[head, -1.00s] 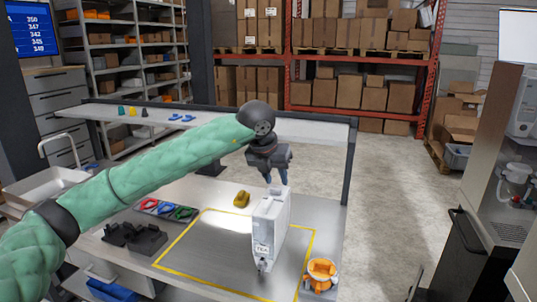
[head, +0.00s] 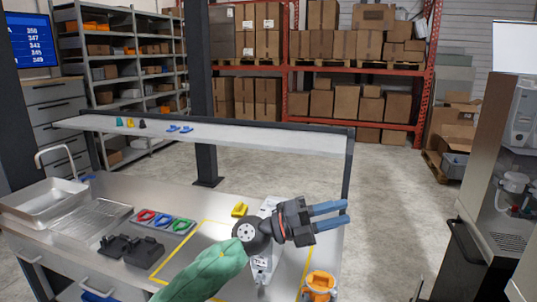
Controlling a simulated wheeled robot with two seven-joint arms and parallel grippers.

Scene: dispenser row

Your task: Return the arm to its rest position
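My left gripper (head: 330,217) is in front of the tea dispenser in the head view, raised above the table and pointing right. Its two blue fingers are apart with nothing between them, so it is open. My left arm in its green sleeve comes up from the bottom of the view. The white dispenser (head: 262,272) labelled TEA stands inside the yellow outline on the table, mostly hidden behind the gripper and wrist. My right gripper is not in view.
An orange and white item (head: 318,287) stands at the table's right front. A raised shelf (head: 230,138) runs behind.

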